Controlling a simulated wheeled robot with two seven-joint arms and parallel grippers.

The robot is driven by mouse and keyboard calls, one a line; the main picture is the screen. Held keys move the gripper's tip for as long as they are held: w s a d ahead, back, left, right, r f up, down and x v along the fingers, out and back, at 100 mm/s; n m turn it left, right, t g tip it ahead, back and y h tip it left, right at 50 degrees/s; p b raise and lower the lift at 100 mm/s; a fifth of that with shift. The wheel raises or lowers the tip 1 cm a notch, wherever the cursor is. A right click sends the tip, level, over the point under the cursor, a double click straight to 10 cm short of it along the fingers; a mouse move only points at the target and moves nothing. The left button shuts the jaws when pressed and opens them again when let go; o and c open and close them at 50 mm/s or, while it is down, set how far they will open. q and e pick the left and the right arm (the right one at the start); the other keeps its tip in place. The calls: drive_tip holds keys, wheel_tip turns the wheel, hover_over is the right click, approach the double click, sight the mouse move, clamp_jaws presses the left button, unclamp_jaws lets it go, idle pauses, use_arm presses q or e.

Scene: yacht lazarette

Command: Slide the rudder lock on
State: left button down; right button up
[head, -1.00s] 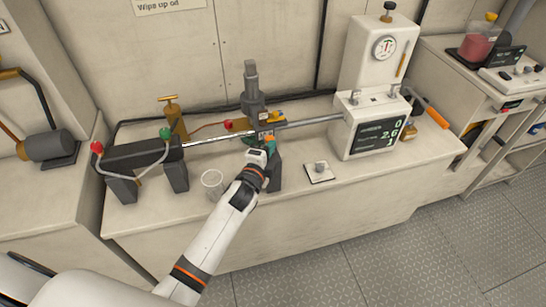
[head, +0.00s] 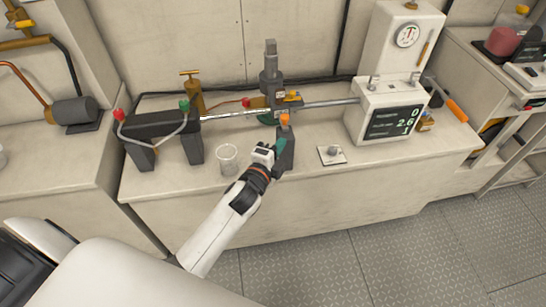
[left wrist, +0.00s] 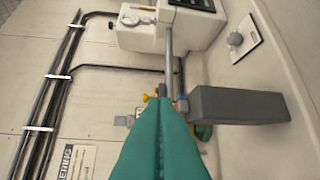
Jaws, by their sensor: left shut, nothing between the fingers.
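A steel rod (head: 330,103) runs from the dark stand to the white gauge unit on the bench. At its middle is a grey upright cylinder (head: 271,75) with a yellow-orange fitting (head: 290,97). A grey post (head: 286,152) with an orange top stands in front of the rod. I cannot tell for certain which part is the rudder lock. My left gripper (head: 279,147) is shut and empty, with green fingers close beside the post's left side. In the left wrist view the shut fingers (left wrist: 160,140) point toward the rod (left wrist: 169,60), and a grey block (left wrist: 240,105) lies right of them.
A clear cup (head: 228,158) stands left of my wrist. A small plate with a knob (head: 332,154) lies right of the post. The dark stand (head: 160,126) has red and green knobs. The white gauge unit (head: 385,108) stands right.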

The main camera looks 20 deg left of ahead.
use_arm(q)
drive_tip(key=shift+s+d+r, duration=0.1)
drive_tip(key=shift+s+r, duration=0.1)
drive_tip(key=shift+s, duration=0.85)
drive_tip(key=shift+s+r, duration=0.15)
drive_tip(key=shift+s, duration=0.9)
drive_tip(key=s+f+n+g, duration=0.3)
drive_tip(key=s+f, duration=0.2)
drive_tip(key=f, duration=0.6)
drive_tip(key=s+a+f+n+g, duration=0.1)
drive_tip(key=s+f+n+g, duration=0.3)
drive_tip(key=f, duration=0.7)
drive_tip(key=s+f+n+g, duration=0.1)
drive_tip(key=s+f, duration=0.4)
drive_tip(key=f, duration=0.7)
drive_tip(key=s+f+n+g, duration=0.2)
drive_tip(key=s+f, duration=0.3)
drive_tip(key=s, duration=0.4)
drive_tip(key=s+a+f+n+g, duration=0.1)
drive_tip(key=s+f, duration=0.4)
drive_tip(key=s, duration=0.5)
drive_tip(key=s+a+f+n+g, duration=0.1)
drive_tip(key=s+f+n+g, duration=0.2)
drive_tip(key=s, duration=0.7)
wheel_tip(320, 180, down, 2)
drive_tip(key=shift+s+f+n+g+y, duration=0.1)
drive_tip(key=shift+s+n+g+y, duration=0.2)
drive_tip(key=shift+g, duration=0.6)
drive_tip(key=shift+w+d, duration=0.1)
drive_tip(key=shift+w, duration=0.1)
